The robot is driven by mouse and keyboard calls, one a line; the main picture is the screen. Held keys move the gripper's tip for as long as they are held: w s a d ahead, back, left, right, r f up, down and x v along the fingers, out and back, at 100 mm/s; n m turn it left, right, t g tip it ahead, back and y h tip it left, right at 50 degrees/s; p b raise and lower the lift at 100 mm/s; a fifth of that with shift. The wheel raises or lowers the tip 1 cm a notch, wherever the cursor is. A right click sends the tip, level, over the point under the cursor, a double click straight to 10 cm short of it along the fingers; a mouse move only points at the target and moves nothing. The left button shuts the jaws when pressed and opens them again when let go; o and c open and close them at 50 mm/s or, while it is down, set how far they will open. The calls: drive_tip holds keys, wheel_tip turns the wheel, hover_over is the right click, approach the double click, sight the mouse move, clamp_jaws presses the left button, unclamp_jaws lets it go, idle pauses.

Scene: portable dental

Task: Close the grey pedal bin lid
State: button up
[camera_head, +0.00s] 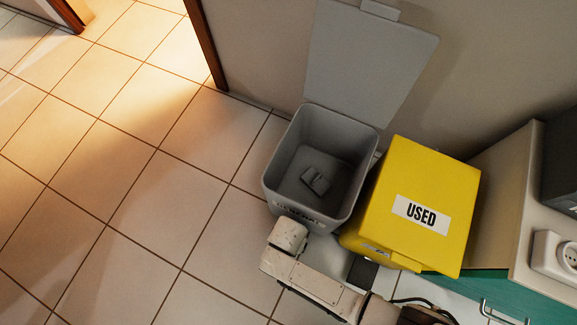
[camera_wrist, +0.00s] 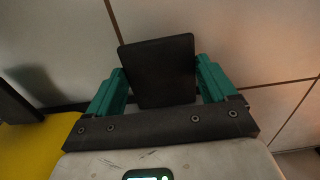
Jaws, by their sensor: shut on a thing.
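The grey pedal bin (camera_head: 283,165) stands against the wall in the head view, with a small dark grey object inside. Its lid (camera_head: 370,60) is wide open, raised at the back close to the wall. My gripper (camera_wrist: 160,88) shows in the wrist view. Its two green fingers are on either side of a dark flat plate (camera_wrist: 158,70), and it is shut on this plate. I cannot tell what the plate belongs to. In the head view my pale arm is just in front of the bin, and I cannot make out the fingers there.
A yellow bin (camera_head: 400,175) marked "USED", its lid shut, stands close at the grey bin's right. A dark square (camera_head: 362,272) is at its front foot. A teal-fronted cabinet (camera_head: 495,292) is further right. Open tiled floor (camera_head: 130,200) lies left.

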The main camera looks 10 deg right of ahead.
drive_tip(key=shift+s+f, duration=0.15)
drive_tip(key=shift+f, duration=0.05)
drive_tip(key=o, duration=1.3)
drive_tip(key=shift+a, duration=0.1)
wheel_tip(320, 180, up, 11)
drive_tip(key=p, duration=0.7)
drive_tip(key=shift+f, duration=0.1)
drive_tip(key=shift+a, duration=0.1)
